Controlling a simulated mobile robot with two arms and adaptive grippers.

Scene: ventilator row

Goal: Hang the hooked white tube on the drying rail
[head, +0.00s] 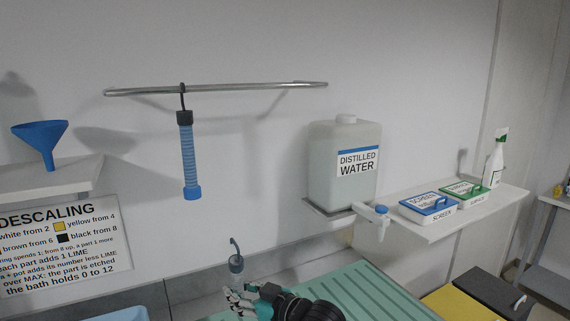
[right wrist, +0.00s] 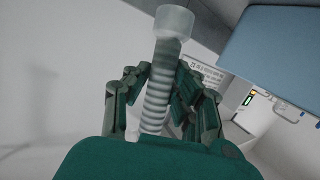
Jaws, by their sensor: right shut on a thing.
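The metal drying rail (head: 225,88) runs along the wall in the upper left of the head view. A blue ribbed tube (head: 187,160) hangs from it by a dark hook. My right gripper (head: 243,298) is low in the head view, below the rail, shut on the hooked white tube. The tube's grey collar (head: 236,264) and upright dark hook show above the fingers, well below the rail. In the right wrist view the white ribbed tube (right wrist: 158,95), with a pale end cap, lies between the green fingers of my right gripper (right wrist: 162,82). My left gripper is out of view.
A distilled water container (head: 322,175) with a tap stands on a bracket at right. Blue and green lidded boxes and a spray bottle (head: 494,165) sit on a shelf. A blue funnel (head: 41,140) stands left. A green ribbed surface (head: 375,290) lies below. Wall around the rail's right half is clear.

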